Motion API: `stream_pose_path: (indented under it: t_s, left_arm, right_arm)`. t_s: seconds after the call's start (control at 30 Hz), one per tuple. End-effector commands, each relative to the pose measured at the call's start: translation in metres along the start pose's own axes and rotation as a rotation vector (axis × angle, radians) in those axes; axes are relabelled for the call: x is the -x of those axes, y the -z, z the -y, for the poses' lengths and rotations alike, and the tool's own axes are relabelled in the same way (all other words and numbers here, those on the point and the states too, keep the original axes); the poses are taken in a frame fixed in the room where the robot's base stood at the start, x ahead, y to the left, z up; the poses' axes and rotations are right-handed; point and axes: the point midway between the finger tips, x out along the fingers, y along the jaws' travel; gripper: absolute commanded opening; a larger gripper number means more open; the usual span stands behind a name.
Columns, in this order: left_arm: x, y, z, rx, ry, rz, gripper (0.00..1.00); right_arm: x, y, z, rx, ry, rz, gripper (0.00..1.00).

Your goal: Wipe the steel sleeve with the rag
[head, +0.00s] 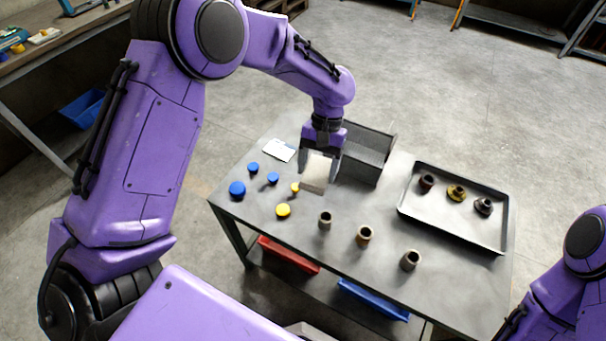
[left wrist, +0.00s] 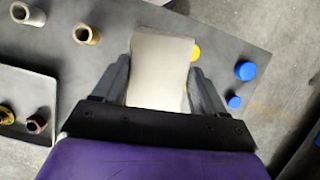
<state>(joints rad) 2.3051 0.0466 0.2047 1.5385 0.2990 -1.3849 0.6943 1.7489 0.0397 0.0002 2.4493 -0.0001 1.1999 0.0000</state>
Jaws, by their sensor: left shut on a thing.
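My left gripper (head: 318,168) is shut on a cream, block-shaped folded rag (head: 315,180), near the table's back left part. In the left wrist view the rag (left wrist: 160,68) sits between both fingers (left wrist: 155,88). Three short hollow sleeves stand upright along the table's front: a dark grey one (head: 325,219), a brownish one (head: 364,236) and a grey-tan one (head: 409,260). I cannot tell for sure which is steel. The rag is apart from them. The left wrist view shows the brownish sleeve (left wrist: 86,35) and a greyer one (left wrist: 28,14). My right gripper is out of view.
A shallow tray (head: 450,236) at right holds three dark or yellowish fittings. A dark open bin (head: 368,150) stands behind my left gripper. Blue caps (head: 237,189), yellow caps (head: 283,210) and a white card (head: 279,150) lie at left. Red (head: 288,255) and blue bins (head: 373,299) sit below.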

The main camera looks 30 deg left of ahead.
Motion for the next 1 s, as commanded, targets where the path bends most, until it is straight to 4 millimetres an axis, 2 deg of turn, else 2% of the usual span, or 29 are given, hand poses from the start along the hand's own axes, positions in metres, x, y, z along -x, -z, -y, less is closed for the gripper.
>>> stream_pose_path:
  t_s: [0.03, 0.1, 0.23, 0.37, 0.7, 0.83, 1.0]
  left_arm:
    - [-0.004, -0.004, -0.01, 0.057, -0.025, 0.011, 0.47]
    - [-0.027, -0.003, -0.024, 0.157, -0.067, 0.012, 0.47]
    - [-0.063, -0.001, -0.041, 0.3, -0.123, 0.01, 0.47]
    - [-0.08, 0.004, -0.044, 0.338, -0.14, 0.005, 0.47]
    - [-0.117, 0.019, -0.043, 0.336, -0.139, 0.005, 0.47]
    - [-0.124, 0.022, -0.043, 0.335, -0.139, 0.005, 0.47]
    - [-0.123, 0.022, -0.043, 0.335, -0.138, 0.005, 0.47]
  right_arm:
    - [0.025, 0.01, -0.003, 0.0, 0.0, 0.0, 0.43]
    - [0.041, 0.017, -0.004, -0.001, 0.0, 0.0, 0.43]
    - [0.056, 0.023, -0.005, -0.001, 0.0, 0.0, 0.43]
    - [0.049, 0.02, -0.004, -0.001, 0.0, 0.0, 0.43]
    - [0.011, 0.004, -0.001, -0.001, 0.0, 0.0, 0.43]
    - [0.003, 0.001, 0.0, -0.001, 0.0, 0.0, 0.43]
    - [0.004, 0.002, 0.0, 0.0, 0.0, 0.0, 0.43]
